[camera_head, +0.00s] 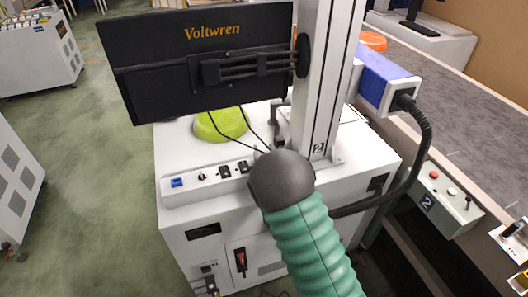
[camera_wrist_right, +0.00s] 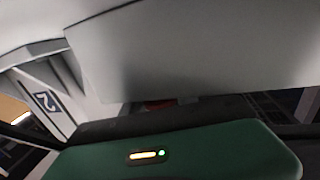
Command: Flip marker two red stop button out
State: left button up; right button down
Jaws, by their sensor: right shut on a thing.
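Marker two is the white cabinet (camera_head: 185,219) with an upright white column (camera_head: 322,80) and a "2" label (camera_head: 318,148). Its sloped front panel (camera_head: 183,195) carries a blue switch (camera_head: 177,182), a key switch (camera_head: 203,177) and black switches (camera_head: 225,171). My right gripper (camera_head: 270,160) is at the panel's right end, hidden behind its dark round wrist and green sleeve. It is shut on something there. In the right wrist view, a small dull red patch, likely the red stop button (camera_wrist_right: 160,103), shows beyond my green hand. My left gripper is out of view.
A black Voltwren monitor (camera_head: 210,60) hangs above the panel. A lime-green domed object (camera_head: 222,124) sits behind it. A blue-and-white marking head (camera_head: 388,80) with a thick black cable is at right. A conveyor control box (camera_head: 440,195), also labelled 2, has a red button.

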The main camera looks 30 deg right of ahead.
jog(key=shift+r+p, duration=0.45)
jog(key=shift+r, duration=0.5)
jog(key=shift+f, duration=0.1)
jog(key=c, duration=0.9)
grip_release()
jog(key=shift+c, duration=0.2)
jog(key=shift+s, duration=0.1)
jog(key=p+v, duration=1)
jog(key=v, duration=0.6)
jog(key=shift+s+a, duration=0.2)
jog(key=shift+s, duration=0.1)
